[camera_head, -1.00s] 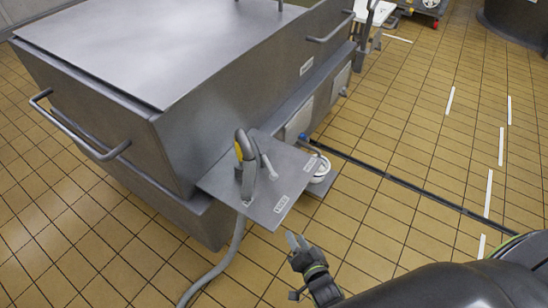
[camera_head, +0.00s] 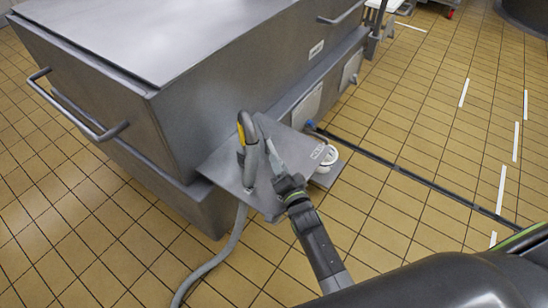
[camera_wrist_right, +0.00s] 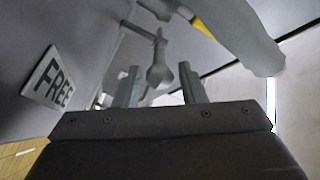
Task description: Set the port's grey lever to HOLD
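The port is a grey plate (camera_head: 222,168) at the near corner of the large metal vat. The small grey lever shows in the right wrist view as a rod with a rounded end (camera_wrist_right: 157,74); in the head view my gripper largely covers it. My right gripper (camera_head: 271,157) is over the plate. In the wrist view its two fingers (camera_wrist_right: 160,88) are apart, with the lever's end between and beyond them; no contact is clear. A FREE label (camera_wrist_right: 54,79) is left of the fingers. HOLD is not readable. My left gripper is not in view.
A thick grey and yellow curved handle (camera_head: 247,137) stands on the plate close beside my right gripper; it also shows in the wrist view (camera_wrist_right: 232,32). A grey hose (camera_head: 222,252) runs down to the tiled floor.

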